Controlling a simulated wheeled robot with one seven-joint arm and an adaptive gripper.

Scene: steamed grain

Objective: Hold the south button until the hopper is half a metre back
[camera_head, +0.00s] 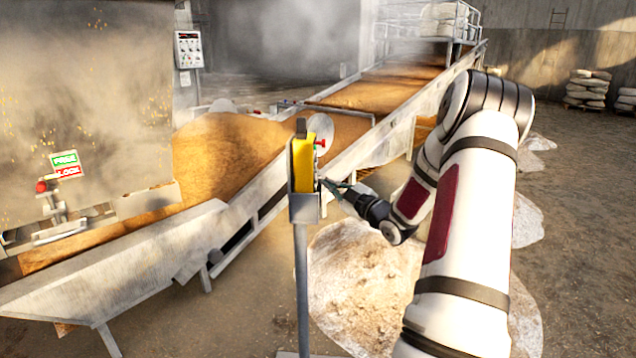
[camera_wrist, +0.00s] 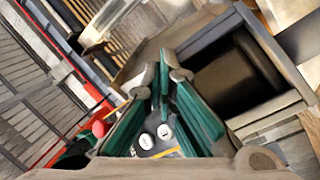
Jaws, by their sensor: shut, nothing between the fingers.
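A yellow push-button pendant (camera_head: 303,163) sits upright in a grey holder on a post in the head view. A red button (camera_head: 320,144) sticks out from its right side. My gripper (camera_head: 327,184) is at the pendant's right side, low, below the red button; I cannot tell whether it touches. In the wrist view my gripper's teal fingers (camera_wrist: 162,72) are shut and empty. Two round white buttons (camera_wrist: 155,136) and a red knob (camera_wrist: 99,128) show near them; no south label is readable. A large grey bin, possibly the hopper (camera_head: 85,90), stands at left.
A FREE/LOCK sign (camera_head: 65,164) and a red knob are on the bin. A sloping conveyor (camera_head: 400,80) carries brown grain behind the post. A control box (camera_head: 188,50) hangs at the back. Pale heaps (camera_head: 365,280) lie on the floor below my arm. Steam hangs behind.

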